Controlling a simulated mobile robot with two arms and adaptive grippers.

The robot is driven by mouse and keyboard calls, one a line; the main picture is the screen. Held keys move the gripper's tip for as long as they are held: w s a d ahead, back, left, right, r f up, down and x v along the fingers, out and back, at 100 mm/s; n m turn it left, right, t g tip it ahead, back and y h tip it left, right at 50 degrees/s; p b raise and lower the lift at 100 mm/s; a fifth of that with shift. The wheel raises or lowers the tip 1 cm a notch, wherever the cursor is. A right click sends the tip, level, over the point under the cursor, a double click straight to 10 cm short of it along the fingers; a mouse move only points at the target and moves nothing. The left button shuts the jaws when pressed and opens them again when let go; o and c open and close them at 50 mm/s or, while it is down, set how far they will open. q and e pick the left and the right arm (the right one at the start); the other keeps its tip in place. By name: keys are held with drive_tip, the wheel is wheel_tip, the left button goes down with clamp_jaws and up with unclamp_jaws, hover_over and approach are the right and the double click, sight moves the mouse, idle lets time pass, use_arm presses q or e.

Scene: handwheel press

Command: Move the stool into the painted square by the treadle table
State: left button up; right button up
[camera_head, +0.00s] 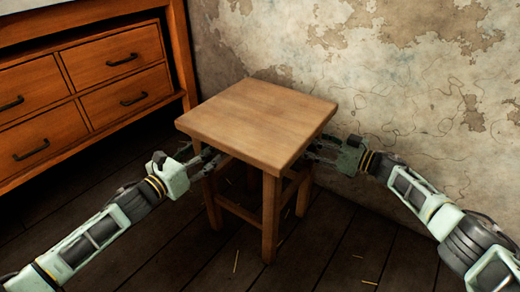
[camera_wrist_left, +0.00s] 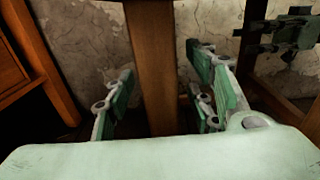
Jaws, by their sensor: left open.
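The wooden stool (camera_head: 262,118) stands upright on the floor near the wall, with a square seat and several legs. My left gripper (camera_head: 200,160) is open at the left side of the stool, below the seat. In the left wrist view a stool leg (camera_wrist_left: 153,65) stands between the spread fingers of my left gripper (camera_wrist_left: 160,100); gaps show on both sides of it. My right gripper (camera_head: 325,150) is at the right side under the seat edge. Its fingertips are partly hidden, so I cannot tell its opening. No painted square or treadle table is identifiable.
A wooden drawer cabinet (camera_head: 120,62) stands at the left, close to the stool. A peeling plaster wall (camera_head: 405,85) is behind and to the right. The dark plank floor (camera_head: 330,240) is free in front, with bits of straw.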

use_arm(q)
drive_tip(key=shift+w+d, duration=0.35)
drive_tip(key=shift+w, duration=0.1)
use_arm(e)
drive_tip(key=shift+w+a, duration=0.3)
drive_tip(key=shift+a, duration=0.2)
use_arm(q)
drive_tip(key=shift+c, duration=0.5)
use_arm(e)
drive_tip(key=shift+c, duration=0.5)
use_arm(q)
clamp_jaws()
use_arm(e)
clamp_jaws()
use_arm(q)
drive_tip(key=shift+w+r, duration=0.1)
drive_tip(key=shift+r, duration=0.25)
use_arm(e)
drive_tip(key=shift+w+r, duration=0.1)
drive_tip(key=shift+r, duration=0.25)
